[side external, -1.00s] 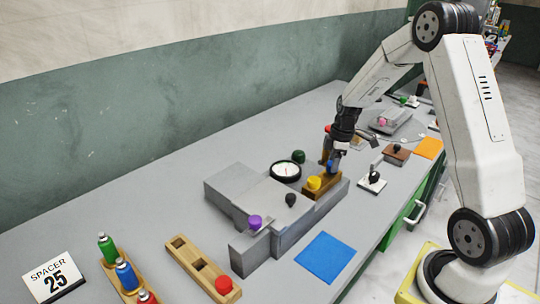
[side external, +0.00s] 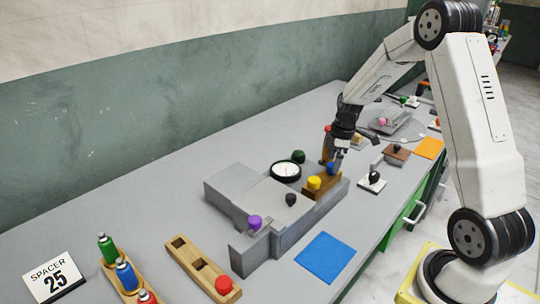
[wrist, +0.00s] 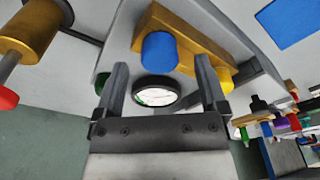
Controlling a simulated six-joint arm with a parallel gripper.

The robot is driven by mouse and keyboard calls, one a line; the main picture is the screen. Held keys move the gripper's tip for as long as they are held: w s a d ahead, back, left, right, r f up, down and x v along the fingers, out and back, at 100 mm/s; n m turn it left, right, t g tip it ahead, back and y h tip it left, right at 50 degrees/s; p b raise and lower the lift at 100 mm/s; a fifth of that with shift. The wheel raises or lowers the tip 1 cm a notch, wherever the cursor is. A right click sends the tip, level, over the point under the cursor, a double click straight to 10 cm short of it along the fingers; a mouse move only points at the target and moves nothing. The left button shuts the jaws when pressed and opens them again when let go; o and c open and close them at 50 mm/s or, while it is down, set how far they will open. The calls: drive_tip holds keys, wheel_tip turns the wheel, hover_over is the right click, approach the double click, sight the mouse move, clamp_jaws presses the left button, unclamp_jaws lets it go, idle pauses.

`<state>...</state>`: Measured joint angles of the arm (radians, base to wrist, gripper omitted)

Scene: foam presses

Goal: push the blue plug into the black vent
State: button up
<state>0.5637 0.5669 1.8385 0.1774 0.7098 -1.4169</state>
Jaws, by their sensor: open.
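The blue plug (side external: 331,168) stands at the far end of a yellow-brown block on the grey fixture. In the wrist view the blue plug (wrist: 160,50) shows between and beyond my fingertips, with no contact visible. My gripper (side external: 338,151) is just above it, and in the wrist view my gripper (wrist: 160,66) has its two fingers wide apart and empty. I cannot make out a black vent for certain. A black knob (side external: 290,200) stands on the fixture, and another dark knob (side external: 374,176) stands on a white plate.
A yellow plug (side external: 314,183) sits on the same block (side external: 323,187). A round gauge (side external: 286,171), a dark green knob (side external: 299,156) and a purple knob (side external: 255,222) are on the fixture. A red-topped post (side external: 327,129) stands close behind my gripper. A flat blue square (side external: 325,257) lies in front.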

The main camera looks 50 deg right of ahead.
drive_tip(key=shift+s+d+r, duration=0.15)
drive_tip(key=shift+r, duration=1.5)
drive_tip(key=shift+s+d+r, duration=0.1)
drive_tip(key=shift+s+r, duration=0.05)
drive_tip(key=shift+r, duration=1.5)
drive_tip(key=shift+a, duration=0.1)
drive_tip(key=s+a+f+m, duration=0.1)
drive_tip(key=s+a+m, duration=0.1)
drive_tip(key=a, duration=0.5)
drive_tip(key=s+a+f+m+t, duration=0.1)
drive_tip(key=s+a+m, duration=0.2)
drive_tip(key=s+a, duration=0.2)
drive_tip(key=s+a+f+m+h, duration=0.1)
drive_tip(key=s+a+m, duration=0.2)
drive_tip(key=a, duration=0.7)
drive_tip(key=shift+s+a+f+t, duration=0.2)
drive_tip(key=shift+s+a+t, duration=0.1)
drive_tip(key=shift+a, duration=0.05)
drive_tip(key=shift+w, duration=0.1)
drive_tip(key=shift+c, duration=0.4)
